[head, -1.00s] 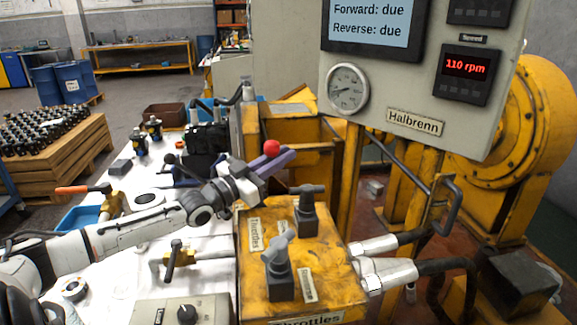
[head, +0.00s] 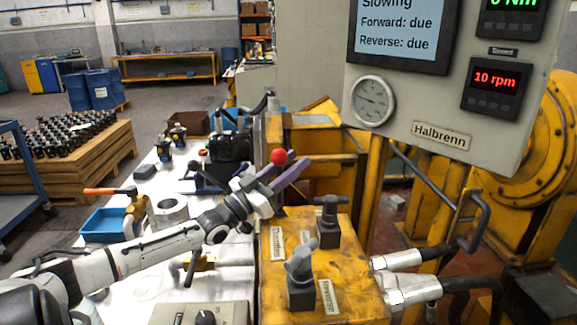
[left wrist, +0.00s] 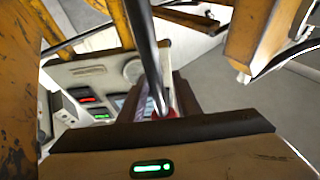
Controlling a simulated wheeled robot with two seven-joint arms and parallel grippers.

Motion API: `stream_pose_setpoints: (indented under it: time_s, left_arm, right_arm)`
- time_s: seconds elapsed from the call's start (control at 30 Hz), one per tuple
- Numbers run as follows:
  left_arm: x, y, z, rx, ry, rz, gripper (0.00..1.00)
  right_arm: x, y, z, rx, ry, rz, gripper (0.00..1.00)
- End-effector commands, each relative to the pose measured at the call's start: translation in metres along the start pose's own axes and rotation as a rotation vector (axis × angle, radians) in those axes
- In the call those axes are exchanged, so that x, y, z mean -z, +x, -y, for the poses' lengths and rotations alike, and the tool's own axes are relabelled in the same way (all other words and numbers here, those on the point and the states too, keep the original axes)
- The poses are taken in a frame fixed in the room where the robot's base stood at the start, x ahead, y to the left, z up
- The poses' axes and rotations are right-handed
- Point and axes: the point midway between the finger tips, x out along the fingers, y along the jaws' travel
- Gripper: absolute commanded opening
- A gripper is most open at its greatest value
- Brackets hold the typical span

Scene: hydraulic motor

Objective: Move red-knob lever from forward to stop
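The red knob (head: 278,157) of the lever shows in the head view at the fingers of my left gripper (head: 289,170), above the yellow throttle box. The gripper's two purple fingers stand apart, one on each side of the knob. In the left wrist view the lever's dark rod (left wrist: 149,55) runs down between the fingers, and a bit of red shows at its end. Whether a finger touches the knob I cannot tell. The lever's lower part is hidden in the head view. My right gripper is not in view.
The Halbrenn panel's screen (head: 402,30) reads Slowing, Forward: due, Reverse: due. The speed display (head: 495,78) reads 10 rpm. The yellow throttle box (head: 345,265) carries two grey-black handles close to my gripper. A white table (head: 225,284) with tools lies under my left arm.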

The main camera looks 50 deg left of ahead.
Motion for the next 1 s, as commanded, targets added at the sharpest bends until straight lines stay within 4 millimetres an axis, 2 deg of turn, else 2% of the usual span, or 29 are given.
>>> stream_pose_setpoints:
  time_s: [0.23, 0.7, 1.0]
  left_arm:
    - [-0.001, -0.019, 0.0, 0.0, 0.0, 0.004, 0.3]
    - [-0.001, -0.091, 0.0, 0.001, -0.001, 0.003, 0.3]
    - [0.0, -0.103, 0.0, 0.0, 0.0, 0.0, 0.3]
  right_arm:
    - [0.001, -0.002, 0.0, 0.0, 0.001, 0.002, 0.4]
    - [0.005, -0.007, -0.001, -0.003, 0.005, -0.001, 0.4]
    - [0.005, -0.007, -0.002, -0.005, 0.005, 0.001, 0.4]
